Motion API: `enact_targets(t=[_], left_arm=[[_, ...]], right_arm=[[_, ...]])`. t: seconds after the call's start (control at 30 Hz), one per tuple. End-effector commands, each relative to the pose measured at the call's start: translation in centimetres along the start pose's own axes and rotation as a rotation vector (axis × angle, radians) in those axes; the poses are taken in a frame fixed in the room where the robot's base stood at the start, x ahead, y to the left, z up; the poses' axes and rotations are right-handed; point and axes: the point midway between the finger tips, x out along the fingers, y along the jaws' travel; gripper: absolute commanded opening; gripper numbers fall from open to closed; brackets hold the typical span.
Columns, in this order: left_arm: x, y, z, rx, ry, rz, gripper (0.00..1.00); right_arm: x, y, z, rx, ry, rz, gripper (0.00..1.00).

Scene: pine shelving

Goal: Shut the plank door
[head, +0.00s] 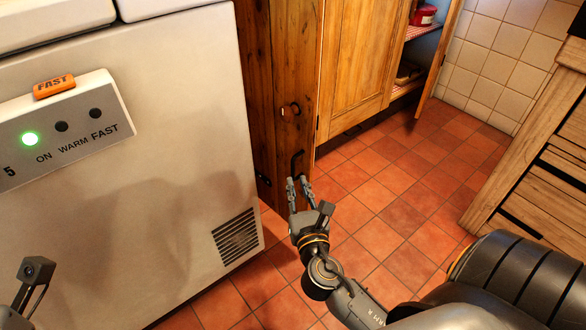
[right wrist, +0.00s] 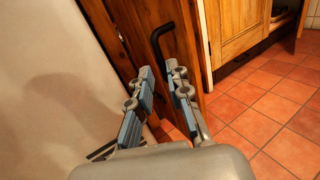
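The plank door (head: 294,70) is a dark, knotty wood panel between the white appliance and the paler cupboard in the head view. In the right wrist view, the fingers (right wrist: 160,70) are parted by a narrow gap, empty, with the handle (right wrist: 157,38) just beyond the tips. Only a wrist part of my left arm shows, lower left.
A white appliance (head: 130,220) with a control panel fills the left side. A paler cupboard (head: 358,65) stands behind, its right door (head: 440,55) open on shelves. Wooden drawers (head: 540,180) stand at right. Tiled floor (head: 390,205) is clear between.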

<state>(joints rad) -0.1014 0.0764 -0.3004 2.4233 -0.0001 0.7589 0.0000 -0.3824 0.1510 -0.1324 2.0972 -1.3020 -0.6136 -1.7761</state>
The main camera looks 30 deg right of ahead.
Motion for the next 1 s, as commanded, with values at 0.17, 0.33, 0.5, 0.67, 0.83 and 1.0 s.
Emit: enact_targets(t=[0.17,0.33,0.5,0.67,0.83,1.0], left_arm=[[0.1,0.1,0.0,0.003,0.018,0.007,0.36],[0.3,0.1,0.0,0.004,0.029,0.014,0.36],[0.5,0.1,0.1,0.005,0.03,0.017,0.36],[0.7,0.1,0.0,0.005,0.04,0.019,0.36],[0.8,0.1,-0.1,0.005,0.044,0.019,0.36],[0.8,0.1,-0.2,0.005,0.044,0.018,0.36]], right_arm=[[3.7,0.0,-0.1,0.001,-0.003,0.0,0.18],[5.8,0.0,-0.1,0.001,-0.001,-0.001,0.18],[6.7,-0.1,0.0,0.002,0.001,-0.001,0.18],[6.8,-0.1,0.0,0.002,0.001,-0.001,0.18],[6.7,-0.1,0.0,0.002,0.001,-0.001,0.04],[6.7,-0.1,0.0,0.002,0.001,-0.001,0.0]])
